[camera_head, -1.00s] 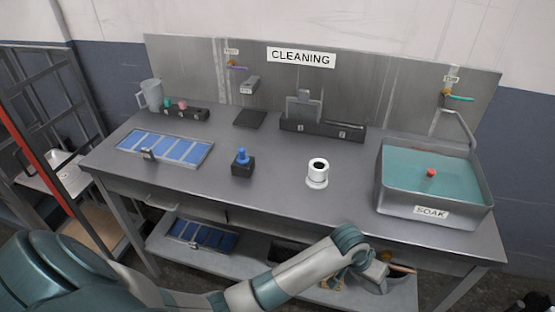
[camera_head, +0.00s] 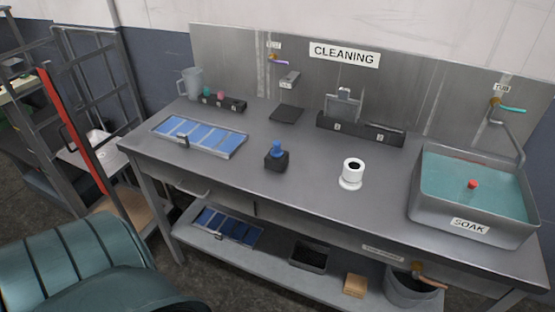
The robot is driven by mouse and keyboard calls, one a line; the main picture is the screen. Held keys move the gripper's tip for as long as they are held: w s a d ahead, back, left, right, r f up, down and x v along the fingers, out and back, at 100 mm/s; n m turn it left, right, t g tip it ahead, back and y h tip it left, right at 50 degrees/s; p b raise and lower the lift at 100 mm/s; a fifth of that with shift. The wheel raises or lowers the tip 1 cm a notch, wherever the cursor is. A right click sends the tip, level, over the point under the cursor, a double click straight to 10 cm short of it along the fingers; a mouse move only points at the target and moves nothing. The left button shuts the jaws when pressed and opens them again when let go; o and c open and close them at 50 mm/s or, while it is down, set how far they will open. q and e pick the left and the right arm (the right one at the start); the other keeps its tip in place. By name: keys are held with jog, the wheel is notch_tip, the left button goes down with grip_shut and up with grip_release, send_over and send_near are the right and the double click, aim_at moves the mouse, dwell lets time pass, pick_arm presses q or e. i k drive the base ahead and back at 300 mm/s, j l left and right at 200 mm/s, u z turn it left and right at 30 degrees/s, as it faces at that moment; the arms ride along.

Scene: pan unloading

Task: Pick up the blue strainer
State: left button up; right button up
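No object is plainly recognisable as a blue strainer. A small blue-topped piece (camera_head: 277,148) stands upright in a black block (camera_head: 276,163) near the middle of the worktop. A flat metal tray (camera_head: 240,150) with several blue panels lies at the left of the worktop. A similar blue-panelled tray (camera_head: 228,228) lies on the lower shelf. Neither of my grippers is in view.
A grey worktop (camera_head: 325,207) carries a white cylinder (camera_head: 351,174), a dark rack (camera_head: 361,129) and a water-filled SOAK basin (camera_head: 430,207). A black bin (camera_head: 308,257), wooden block (camera_head: 355,286) and grey bucket (camera_head: 412,291) are below. A metal rack (camera_head: 95,75) stands left. The worktop's front middle is clear.

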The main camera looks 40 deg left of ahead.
aim_at(276, 154)
jog(key=i+l, duration=0.1)
jog(key=l, duration=0.45)
jog(key=u, duration=1.6)
jog(key=i+l, duration=0.05)
jog(key=l, duration=0.05)
